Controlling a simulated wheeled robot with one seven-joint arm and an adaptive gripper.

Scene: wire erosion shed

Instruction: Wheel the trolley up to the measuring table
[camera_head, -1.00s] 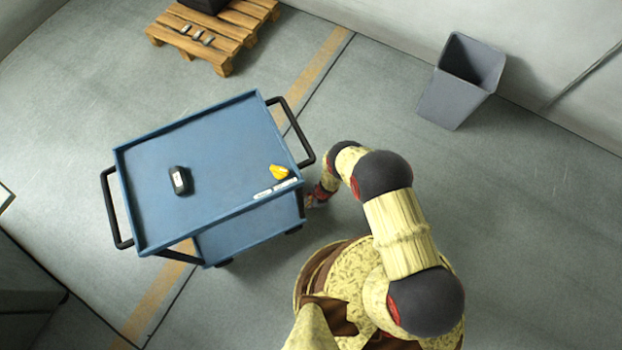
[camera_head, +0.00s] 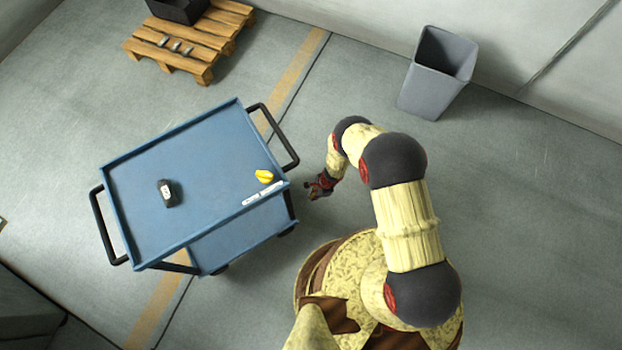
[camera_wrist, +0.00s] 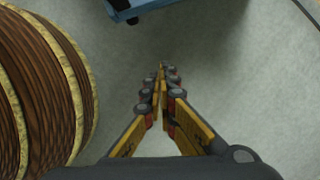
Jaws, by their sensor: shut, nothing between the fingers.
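The blue trolley (camera_head: 180,185) stands on the floor at the left of my body in the head view, with a black handle at each end. Its right-hand handle (camera_head: 281,138) is the one nearer my gripper. My gripper (camera_head: 313,191) is shut and empty, to the right of the trolley and apart from it. In the wrist view the fingers (camera_wrist: 162,85) meet over bare floor, and a blue corner of the trolley (camera_wrist: 140,8) shows at the top. No measuring table can be made out for certain.
On the trolley top lie a small dark device (camera_head: 167,193), a yellow item (camera_head: 264,176) and a white strip label (camera_head: 262,193). A wooden pallet (camera_head: 190,45) with a black box (camera_head: 178,8) lies at the upper left. A grey bin (camera_head: 437,72) stands by the wall. Floor at right is clear.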

